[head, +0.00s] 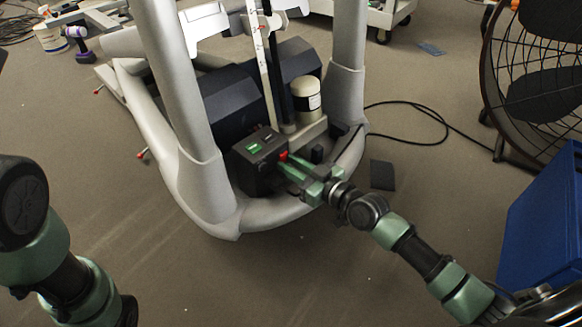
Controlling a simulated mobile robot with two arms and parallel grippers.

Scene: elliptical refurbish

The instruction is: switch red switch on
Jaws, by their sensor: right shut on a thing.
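The red switch (284,156) is a small red piece on the right side of a black box (257,172) low on the grey frame of an elliptical machine (183,107). A green lit label (254,149) shows on top of the box. My right gripper (287,165) reaches in from the right, its green fingertips at the switch and shut on it. The fingers hide part of the switch, and its on or off position cannot be told. My left arm comes in at the left edge; its gripper is out of view.
The machine's thick tubes rise around the box. A white canister (306,97) stands behind it. A black fan (538,90) and a blue bin (545,235) are at the right. A black cable (425,108) lies on the carpet. The front floor is clear.

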